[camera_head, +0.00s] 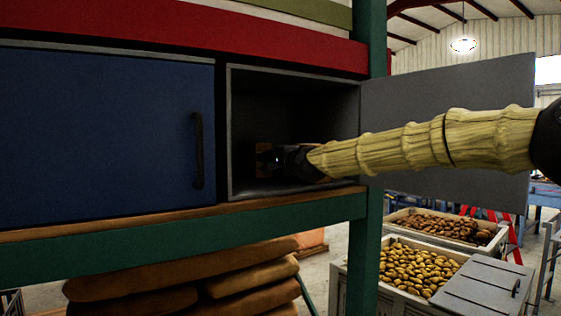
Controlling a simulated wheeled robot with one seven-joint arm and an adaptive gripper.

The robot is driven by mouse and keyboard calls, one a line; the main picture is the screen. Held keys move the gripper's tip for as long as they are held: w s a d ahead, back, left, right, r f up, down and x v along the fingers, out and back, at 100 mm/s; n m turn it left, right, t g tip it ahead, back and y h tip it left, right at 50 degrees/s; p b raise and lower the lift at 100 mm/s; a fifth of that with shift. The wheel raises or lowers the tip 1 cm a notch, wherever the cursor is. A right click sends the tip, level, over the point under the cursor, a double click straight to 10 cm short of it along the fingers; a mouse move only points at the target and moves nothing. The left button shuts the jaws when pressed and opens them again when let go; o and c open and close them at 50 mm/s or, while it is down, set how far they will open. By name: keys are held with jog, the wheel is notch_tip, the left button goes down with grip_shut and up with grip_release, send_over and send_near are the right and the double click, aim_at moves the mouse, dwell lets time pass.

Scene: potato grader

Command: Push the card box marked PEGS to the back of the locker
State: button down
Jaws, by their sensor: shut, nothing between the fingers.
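The open locker (229,135) is a dark grey compartment in the middle of the head view, with its grey door (440,85) swung out to the right. My arm, in a yellowish sleeve, reaches in from the right. My gripper (277,159) is inside the locker, shut and holding nothing. A brown card box (262,148) shows in part around the gripper, in shadow. The gripper is in front of it; I cannot tell whether they touch. The gripper hides much of the box, and no PEGS marking can be read.
A shut blue locker door (100,135) with a dark handle (197,150) is on the left. A green post (365,240) stands right of the opening. Brown sacks (185,285) lie below. Potato crates (345,290) stand at lower right.

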jog(key=shift+b+v, duration=3.45)
jog(key=shift+v, duration=4.2)
jog(key=b+v, duration=0.2)
jog(key=v, duration=0.6)
jog(key=shift+s+d, duration=0.15)
jog(key=shift+s, duration=0.05)
jog(key=shift+d, duration=0.1)
